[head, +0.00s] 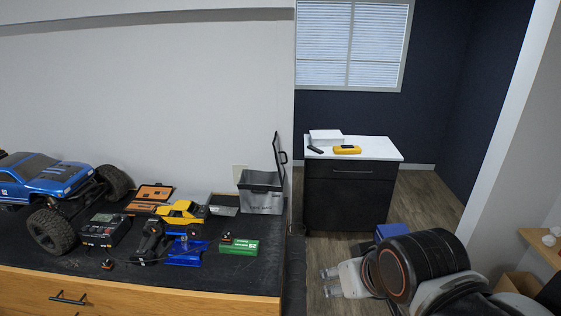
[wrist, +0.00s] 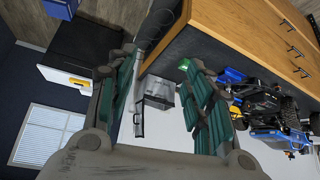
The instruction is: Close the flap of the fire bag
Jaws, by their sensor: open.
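The fire bag (head: 262,200) is a grey box-shaped bag at the right end of the black-topped workbench, against the wall. Its dark flap (head: 278,158) stands open, raised upright at the bag's right side. The wrist view, which is turned over, shows the bag (wrist: 160,88) between my fingers in the picture, with the flap (wrist: 139,110) sticking out from it. My gripper (head: 330,281) is open and empty, to the right of the workbench and apart from the bag. Its two green-padded fingers (wrist: 162,62) frame the wrist view.
A blue crawler (head: 45,177), a small yellow truck (head: 182,212), a charger (head: 104,230), a blue stand (head: 187,251) and a green battery (head: 239,246) crowd the bench. A dark cabinet (head: 345,195) with a white top stands behind. Floor shows between bench and cabinet.

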